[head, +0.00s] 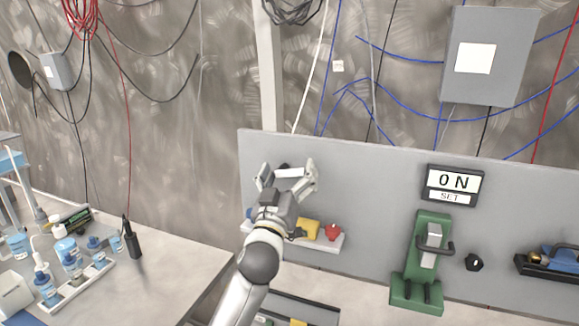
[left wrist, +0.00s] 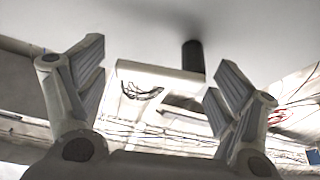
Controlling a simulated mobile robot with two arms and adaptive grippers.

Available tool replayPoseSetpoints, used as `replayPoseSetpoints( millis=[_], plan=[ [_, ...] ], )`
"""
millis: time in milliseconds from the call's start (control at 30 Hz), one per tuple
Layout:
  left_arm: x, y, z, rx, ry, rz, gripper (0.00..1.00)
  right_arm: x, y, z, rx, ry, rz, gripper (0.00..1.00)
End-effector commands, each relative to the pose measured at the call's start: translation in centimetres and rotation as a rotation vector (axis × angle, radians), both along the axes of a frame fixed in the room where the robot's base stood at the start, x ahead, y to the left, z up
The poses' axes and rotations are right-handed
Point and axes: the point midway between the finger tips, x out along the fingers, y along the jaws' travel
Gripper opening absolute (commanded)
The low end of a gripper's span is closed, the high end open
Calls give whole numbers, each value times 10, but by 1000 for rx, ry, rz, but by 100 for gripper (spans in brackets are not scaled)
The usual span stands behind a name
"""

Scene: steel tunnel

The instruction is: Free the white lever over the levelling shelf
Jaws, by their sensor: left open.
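The white lever (head: 289,173) is a short pale bar on the upright grey panel, with a dark pivot behind it. In the left wrist view the lever (left wrist: 155,76) runs crosswise, beside a black round post (left wrist: 193,57). My left gripper (head: 287,176) is open, its fingers pointing up on either side of the lever. In the left wrist view the open fingers (left wrist: 157,85) show a gap to the lever's left end; contact at its right end is unclear. The levelling shelf (head: 328,243) is below, partly hidden by my left arm, with yellow and red items on it. My right gripper is out of view.
A dark tray (head: 530,268) is at far right. A table (head: 165,255) with bottles and a black radio (head: 132,240) stands left.

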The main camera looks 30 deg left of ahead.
Motion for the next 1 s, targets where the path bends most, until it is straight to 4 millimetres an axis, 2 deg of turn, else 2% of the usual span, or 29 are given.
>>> replayPoseSetpoints(
  millis=[100,333,667,800,1000],
  plan=[
    [4,1,2,1,0,0,87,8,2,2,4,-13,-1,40],
    [4,1,1,1,0,-1,87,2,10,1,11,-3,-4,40],
    [4,1,1,0,0,-1,44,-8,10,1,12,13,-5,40],
    [4,1,1,25,5,-2,43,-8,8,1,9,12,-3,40],
    [4,0,-3,186,45,-3,43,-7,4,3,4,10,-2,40]
  ],
)
